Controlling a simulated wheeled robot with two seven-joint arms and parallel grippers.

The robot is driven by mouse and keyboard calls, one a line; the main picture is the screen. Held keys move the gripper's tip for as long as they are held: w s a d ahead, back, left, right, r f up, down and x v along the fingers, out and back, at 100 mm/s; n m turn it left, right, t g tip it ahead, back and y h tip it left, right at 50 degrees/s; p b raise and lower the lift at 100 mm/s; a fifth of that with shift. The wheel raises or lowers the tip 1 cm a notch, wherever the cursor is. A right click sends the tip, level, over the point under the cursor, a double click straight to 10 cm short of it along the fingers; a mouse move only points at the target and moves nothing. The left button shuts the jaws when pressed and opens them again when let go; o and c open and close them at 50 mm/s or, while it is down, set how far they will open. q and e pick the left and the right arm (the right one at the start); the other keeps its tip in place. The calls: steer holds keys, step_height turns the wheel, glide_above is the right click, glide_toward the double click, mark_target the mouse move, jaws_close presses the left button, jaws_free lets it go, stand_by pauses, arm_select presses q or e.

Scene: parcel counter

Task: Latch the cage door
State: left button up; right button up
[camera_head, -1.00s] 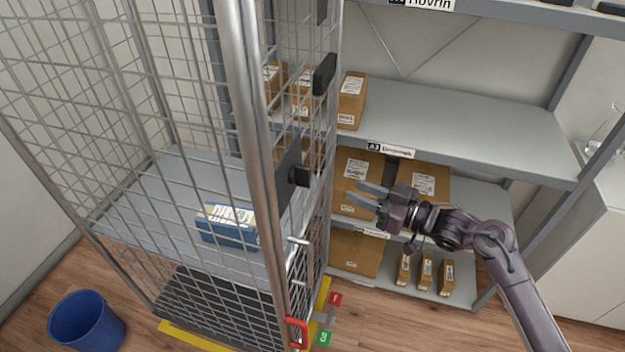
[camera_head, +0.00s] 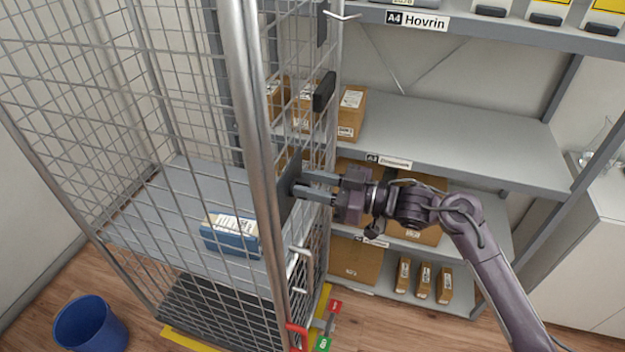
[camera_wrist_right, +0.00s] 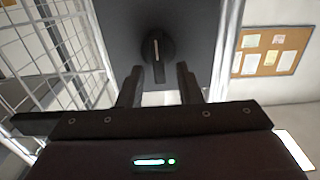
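The mesh cage (camera_head: 262,160) stands at the left, with its grey metal posts upright. A dark latch plate (camera_head: 289,178) sits on its right-hand side. In the right wrist view the plate (camera_wrist_right: 200,22) carries a round black knob (camera_wrist_right: 155,46) with a pale line, and its short grip points down. My right gripper (camera_head: 304,184) reaches in from the right at the plate. In the right wrist view its two fingers (camera_wrist_right: 158,80) are apart, one on each side below the knob's grip. I cannot tell whether they touch it. The gripper hides the knob in the head view. My left gripper is out of view.
A blue parcel (camera_head: 230,240) lies on the cage's shelf. A grey rack (camera_head: 450,125) with cardboard boxes stands behind my right arm. A red lever (camera_head: 297,333) and red and green tags are low at the cage. A blue bin (camera_head: 88,322) stands on the floor at left.

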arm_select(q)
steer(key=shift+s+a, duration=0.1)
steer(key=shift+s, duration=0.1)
arm_select(e)
jaws_close()
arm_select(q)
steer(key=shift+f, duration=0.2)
arm_select(e)
steer(key=shift+f, duration=0.1)
